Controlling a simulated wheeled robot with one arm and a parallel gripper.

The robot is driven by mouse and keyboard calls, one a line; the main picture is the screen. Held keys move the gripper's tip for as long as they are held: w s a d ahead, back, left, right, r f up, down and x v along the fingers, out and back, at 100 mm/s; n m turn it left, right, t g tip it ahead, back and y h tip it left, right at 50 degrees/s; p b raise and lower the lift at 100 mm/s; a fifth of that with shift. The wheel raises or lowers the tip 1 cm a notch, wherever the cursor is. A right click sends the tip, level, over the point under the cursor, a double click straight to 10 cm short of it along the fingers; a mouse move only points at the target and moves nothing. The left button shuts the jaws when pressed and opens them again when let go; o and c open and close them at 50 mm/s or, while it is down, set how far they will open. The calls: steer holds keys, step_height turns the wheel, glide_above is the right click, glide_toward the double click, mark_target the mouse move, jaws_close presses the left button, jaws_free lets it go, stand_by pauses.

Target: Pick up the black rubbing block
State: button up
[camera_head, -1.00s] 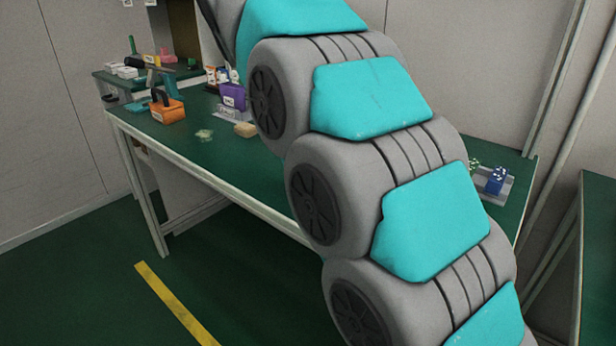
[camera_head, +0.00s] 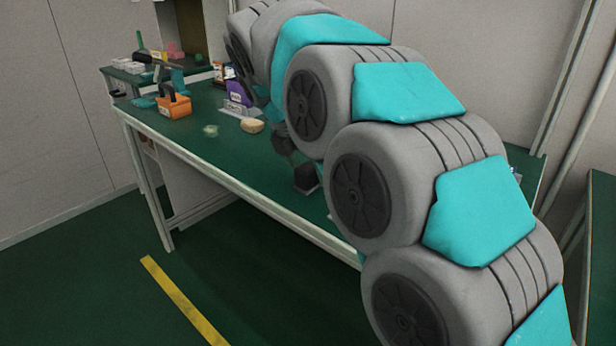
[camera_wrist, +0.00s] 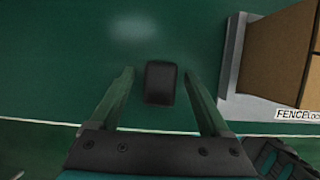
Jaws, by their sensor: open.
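The black rubbing block (camera_wrist: 160,83) lies on the green tabletop in the wrist view, near the table's front edge. It is a small dark upright rectangle in the picture. My gripper (camera_wrist: 159,76) is open, with one finger on each side of the block and a visible gap on both sides. I cannot tell how high the fingers are above the table. In the head view my arm hides part of the table, and I cannot tell the block from dark gripper parts there.
A grey-walled holder (camera_wrist: 230,75) with brown contents and a "FENCE" label stands right of my gripper. In the head view, an orange box (camera_head: 174,107), a purple item (camera_head: 238,93) and a tan block (camera_head: 251,126) sit further left on the green table (camera_head: 215,155).

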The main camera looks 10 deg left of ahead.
mark_target(308, 166)
jaws_close()
stand_by(0.5)
steer(key=shift+r, duration=0.1)
steer(key=shift+r, duration=1.7)
steer(key=s+d, duration=0.3)
steer(key=s, duration=0.1)
steer(key=s+d+r+b, duration=0.1)
steer(key=s+d, duration=0.1)
steer(key=s, duration=0.3)
steer(key=s+d, duration=0.3)
steer(key=s, duration=0.1)
steer(key=shift+s+d+r, duration=0.2)
steer(key=shift+d+r, duration=0.05)
steer(key=shift+d, duration=0.1)
